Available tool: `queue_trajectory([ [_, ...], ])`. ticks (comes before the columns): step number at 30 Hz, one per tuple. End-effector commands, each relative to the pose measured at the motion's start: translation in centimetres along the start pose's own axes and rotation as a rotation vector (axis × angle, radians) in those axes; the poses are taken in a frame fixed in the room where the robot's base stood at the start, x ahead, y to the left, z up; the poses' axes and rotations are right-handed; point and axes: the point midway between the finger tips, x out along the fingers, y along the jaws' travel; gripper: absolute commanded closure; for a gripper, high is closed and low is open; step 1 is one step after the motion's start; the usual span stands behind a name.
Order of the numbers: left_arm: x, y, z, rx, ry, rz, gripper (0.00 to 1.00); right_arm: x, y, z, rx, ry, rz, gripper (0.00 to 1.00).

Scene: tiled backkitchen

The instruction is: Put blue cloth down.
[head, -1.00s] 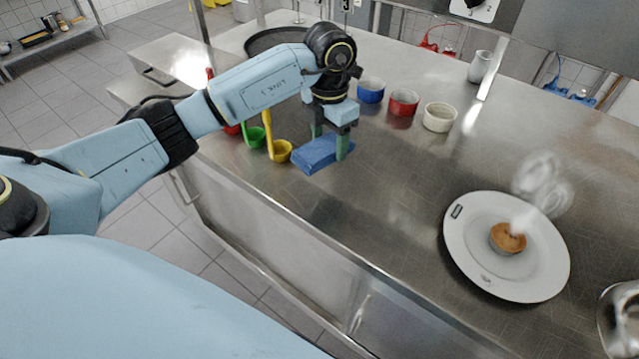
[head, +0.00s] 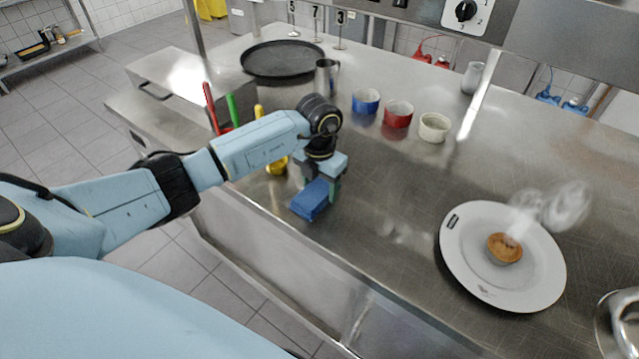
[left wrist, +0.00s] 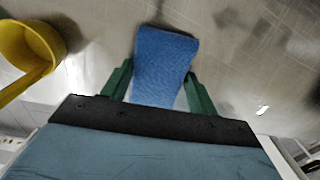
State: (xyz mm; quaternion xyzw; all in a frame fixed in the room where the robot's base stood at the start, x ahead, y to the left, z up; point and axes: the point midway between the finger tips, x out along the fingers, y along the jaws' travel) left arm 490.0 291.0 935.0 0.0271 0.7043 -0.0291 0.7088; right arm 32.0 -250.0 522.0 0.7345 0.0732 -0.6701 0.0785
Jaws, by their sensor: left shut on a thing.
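The blue cloth (head: 311,200) is a folded pad at the front edge of the steel counter in the head view. My left gripper (head: 322,187) points down at it, with its green fingers on either side. In the left wrist view the cloth (left wrist: 165,62) lies between the two fingers of the left gripper (left wrist: 160,88), which is shut on it. Whether the cloth touches the counter is hard to tell. My right gripper is not in view.
A yellow ladle (head: 277,165) stands just left of the cloth. Blue (head: 366,101), red (head: 398,114) and white (head: 434,127) bowls sit behind. A white plate (head: 463,262) with a steaming pastry (head: 504,249) is at right. The counter (head: 385,200) between is clear.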

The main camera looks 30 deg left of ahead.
Motion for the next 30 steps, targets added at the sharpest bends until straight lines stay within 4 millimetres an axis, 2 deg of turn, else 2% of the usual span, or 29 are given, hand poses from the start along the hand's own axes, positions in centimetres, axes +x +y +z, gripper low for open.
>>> queue_trajectory([
  [9,0.3,0.0,0.0,0.0,-0.001,0.0,0.59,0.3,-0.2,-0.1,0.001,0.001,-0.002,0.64],
  [10,0.3,0.0,0.0,0.0,-0.001,0.0,0.4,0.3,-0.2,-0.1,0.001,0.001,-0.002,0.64],
  [15,0.2,0.0,0.0,0.0,-0.001,0.0,0.19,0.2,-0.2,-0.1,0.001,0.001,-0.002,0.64],
  [25,-0.1,0.0,0.1,0.0,-0.002,0.0,0.19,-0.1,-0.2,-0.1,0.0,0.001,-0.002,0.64],
  [30,-2.5,0.1,0.2,0.0,-0.007,0.002,0.19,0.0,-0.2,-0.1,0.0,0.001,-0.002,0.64],
])
